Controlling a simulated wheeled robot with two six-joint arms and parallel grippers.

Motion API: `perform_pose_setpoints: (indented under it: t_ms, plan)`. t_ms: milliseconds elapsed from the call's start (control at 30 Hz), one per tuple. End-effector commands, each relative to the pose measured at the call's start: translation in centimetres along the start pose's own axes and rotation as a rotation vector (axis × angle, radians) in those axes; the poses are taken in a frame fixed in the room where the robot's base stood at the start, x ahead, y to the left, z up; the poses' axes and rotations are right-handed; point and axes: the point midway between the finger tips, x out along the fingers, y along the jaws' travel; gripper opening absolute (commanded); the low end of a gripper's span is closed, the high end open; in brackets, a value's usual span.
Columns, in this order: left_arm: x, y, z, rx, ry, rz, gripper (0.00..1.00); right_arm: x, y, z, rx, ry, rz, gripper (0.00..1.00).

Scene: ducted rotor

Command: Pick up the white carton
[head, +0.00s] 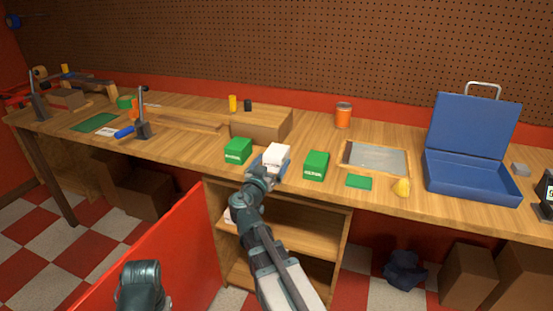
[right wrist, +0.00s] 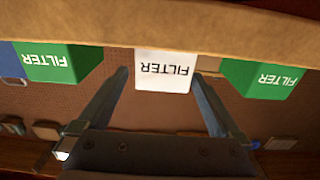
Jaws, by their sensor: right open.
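The white carton (head: 277,155) stands on the workbench between two green cartons in the head view. In the right wrist view the white carton (right wrist: 164,72) shows its face marked FILTER, upside down. My right gripper (head: 270,168) reaches it from the front in the head view. My left gripper is not clearly seen; a dark arm part of mine shows at the bottom left.
Green cartons stand left (head: 238,150) and right (head: 316,165) of the white one. A cardboard box (head: 262,124) is behind. A metal-topped tray (head: 375,160), a green sponge-like block (head: 358,182), a yellow lump (head: 401,187) and an open blue case (head: 472,178) lie to the right.

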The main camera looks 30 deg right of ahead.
Motion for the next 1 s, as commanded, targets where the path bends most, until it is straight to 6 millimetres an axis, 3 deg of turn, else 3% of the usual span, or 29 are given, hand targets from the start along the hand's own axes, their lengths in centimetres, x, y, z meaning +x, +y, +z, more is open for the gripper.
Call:
perform_pose_setpoints:
  t_ms: [167,433,700,1000]
  plan:
    - [0.1,0.0,0.0,0.0,0.0,0.0,0.47,1.1,-0.2,0.1,0.0,0.0,0.0,1.0]
    - [0.2,0.0,0.0,0.0,0.0,0.0,0.47,4.9,-0.5,0.2,0.0,0.0,0.002,1.0]
    - [0.2,0.0,0.0,0.0,0.0,0.0,0.47,5.2,-0.4,0.2,0.0,0.0,0.0,0.98]
    - [0.2,0.0,0.0,0.0,0.0,0.0,0.47,5.1,-0.4,0.2,0.0,0.0,0.0,0.44]
